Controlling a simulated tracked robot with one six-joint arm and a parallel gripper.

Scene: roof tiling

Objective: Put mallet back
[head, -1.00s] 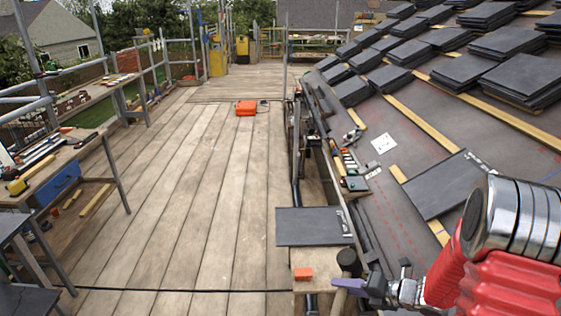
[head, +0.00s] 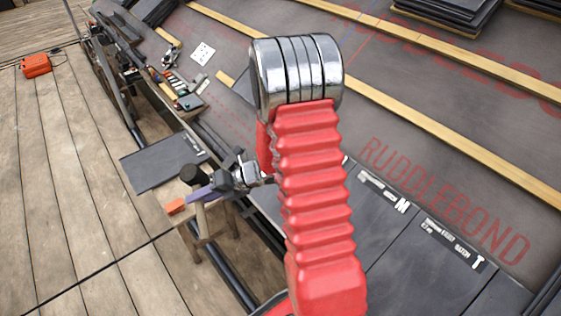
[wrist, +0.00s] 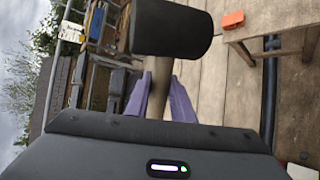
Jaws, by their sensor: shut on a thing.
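The mallet has a black cylindrical head (wrist: 172,28) and a wooden handle (wrist: 158,78). In the wrist view my gripper (wrist: 160,98) has its purple fingers shut on the handle, just below the head. In the head view the mallet's black head (head: 193,174) stands upright above my gripper (head: 198,193), close to a wooden stand (head: 207,222). My fingers and wrist hide the lower handle in the wrist view. I cannot tell from these frames whether the handle's lower end touches anything.
An orange block (head: 176,206) sits on the stand, beside the mallet. A dark slate (head: 160,163) lies just behind. Tools (head: 178,85) lie along the roof edge. Slates labelled M and T (head: 420,262) lie on the roof at right. The plank deck (head: 75,170) is open at left.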

